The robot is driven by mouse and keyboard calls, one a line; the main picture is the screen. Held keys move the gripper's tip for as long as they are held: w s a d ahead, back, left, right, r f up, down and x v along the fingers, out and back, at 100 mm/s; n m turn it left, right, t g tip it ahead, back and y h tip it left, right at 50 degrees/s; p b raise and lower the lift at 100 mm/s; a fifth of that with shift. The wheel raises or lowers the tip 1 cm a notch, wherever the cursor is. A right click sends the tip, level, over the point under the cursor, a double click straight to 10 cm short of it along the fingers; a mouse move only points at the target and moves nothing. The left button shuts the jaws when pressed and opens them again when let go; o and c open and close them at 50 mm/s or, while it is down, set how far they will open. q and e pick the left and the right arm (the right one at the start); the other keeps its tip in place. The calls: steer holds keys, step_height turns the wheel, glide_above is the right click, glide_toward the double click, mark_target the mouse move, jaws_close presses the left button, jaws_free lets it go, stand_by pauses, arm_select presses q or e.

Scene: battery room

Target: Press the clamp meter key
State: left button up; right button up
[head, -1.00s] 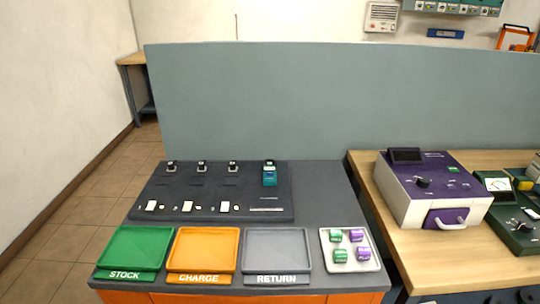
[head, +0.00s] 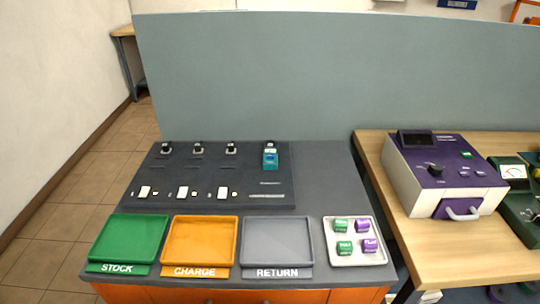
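I cannot pick out a clamp meter or its key for certain in the head view. A dark green instrument (head: 518,215) with a white dial is cut by the right edge; its small controls are hard to read. Left of it stands a purple and white instrument (head: 446,176) with a dark screen, a black knob, a small green key and a front handle. A small teal block (head: 270,159) sits at the right end of the dark panel (head: 238,174). Neither of my grippers is in view.
The grey bench holds green STOCK (head: 130,240), orange CHARGE (head: 200,242) and grey RETURN (head: 278,242) trays. A white tray (head: 334,258) holds several green and purple blocks. A wooden table (head: 480,255) stands right. A grey partition (head: 300,80) closes the back.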

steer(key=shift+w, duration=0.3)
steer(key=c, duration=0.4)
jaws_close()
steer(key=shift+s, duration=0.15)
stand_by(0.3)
